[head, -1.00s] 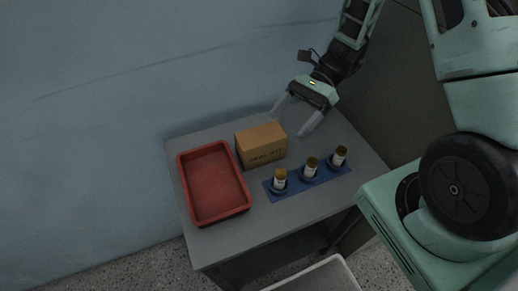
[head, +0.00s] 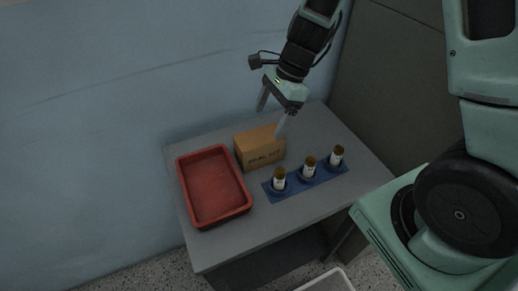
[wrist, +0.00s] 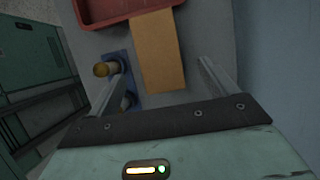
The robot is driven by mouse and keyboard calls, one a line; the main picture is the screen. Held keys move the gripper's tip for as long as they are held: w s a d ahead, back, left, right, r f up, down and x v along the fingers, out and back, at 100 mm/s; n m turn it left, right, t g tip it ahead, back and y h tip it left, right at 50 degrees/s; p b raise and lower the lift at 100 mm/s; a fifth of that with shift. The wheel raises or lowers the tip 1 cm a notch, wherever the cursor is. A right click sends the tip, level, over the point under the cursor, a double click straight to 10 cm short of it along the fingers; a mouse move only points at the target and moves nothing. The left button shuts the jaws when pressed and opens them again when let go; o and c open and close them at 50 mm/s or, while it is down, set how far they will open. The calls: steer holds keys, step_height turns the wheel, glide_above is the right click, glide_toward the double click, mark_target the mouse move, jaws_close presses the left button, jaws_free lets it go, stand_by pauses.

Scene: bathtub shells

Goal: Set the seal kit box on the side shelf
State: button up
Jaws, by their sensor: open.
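The seal kit box (head: 259,148) is a brown cardboard box with dark lettering on its front. It stands on the grey table between the red tray and the bottles. In the wrist view the box (wrist: 158,55) lies ahead of and between my fingers. My gripper (head: 271,118) is open and empty. It is above and behind the box, one finger passing in front of the box's right edge in the head view. In the wrist view the fingers of my gripper (wrist: 163,78) are spread wide. I cannot make out a side shelf for certain.
A red tray (head: 247,205) sits left of the box on the grey table (head: 235,237). A pale bin (head: 330,283) is at the bottom edge. A blue wall rises behind.

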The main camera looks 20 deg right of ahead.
mark_target(257, 146)
steer(key=b+x, duration=0.1)
steer(key=x, duration=0.8)
steer(key=shift+a+f, duration=0.25)
steer(key=shift+f+b, duration=0.25)
steer(key=shift+b, duration=0.15)
steer(key=shift+c, duration=0.4)
steer(key=c, duration=1.3)
